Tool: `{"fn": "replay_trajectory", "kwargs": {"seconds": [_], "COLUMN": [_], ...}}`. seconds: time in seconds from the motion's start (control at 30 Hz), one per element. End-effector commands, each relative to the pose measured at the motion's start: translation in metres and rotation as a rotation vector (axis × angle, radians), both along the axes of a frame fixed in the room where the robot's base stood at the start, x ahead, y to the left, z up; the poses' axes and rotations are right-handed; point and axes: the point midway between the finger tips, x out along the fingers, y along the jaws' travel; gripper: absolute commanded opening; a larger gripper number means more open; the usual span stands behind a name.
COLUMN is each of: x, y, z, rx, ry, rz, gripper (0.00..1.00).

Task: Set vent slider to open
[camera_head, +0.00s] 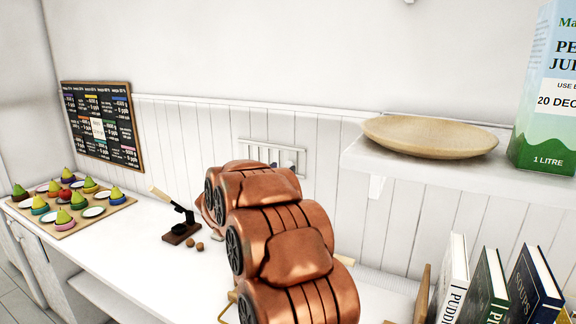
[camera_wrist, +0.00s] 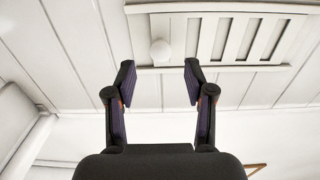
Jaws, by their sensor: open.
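The vent (camera_head: 264,143) is a white slatted frame on the panelled back wall, partly hidden by my copper-coloured arm in the head view. In the wrist view the vent (camera_wrist: 178,30) fills the upper right, with several upright bars and a round white slider knob (camera_wrist: 161,51) near its left end, by the lower rail. My gripper (camera_wrist: 157,75) is open and empty. Its two dark fingers point towards the vent, one on each side of the knob in the picture. I cannot tell how much gap remains in depth.
A wall shelf (camera_head: 370,160) on the right bears a wooden bowl (camera_head: 430,136) and a juice carton (camera_head: 545,110). Books (camera_head: 490,285) stand at lower right. A board of fruit (camera_head: 110,211) and a dark wooden-handled tool (camera_head: 180,229) sit on the counter, left. A menu board (camera_head: 135,158) hangs left.

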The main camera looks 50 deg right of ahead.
Motion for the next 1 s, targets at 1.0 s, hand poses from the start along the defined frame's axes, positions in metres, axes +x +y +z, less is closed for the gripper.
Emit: {"fn": "replay_trajectory", "kwargs": {"seconds": [1.0], "x": [0.014], "y": [-0.043], "z": [0.000], "rx": [0.001], "ry": [-0.001], "rz": [0.004], "gripper": [0.26]}}
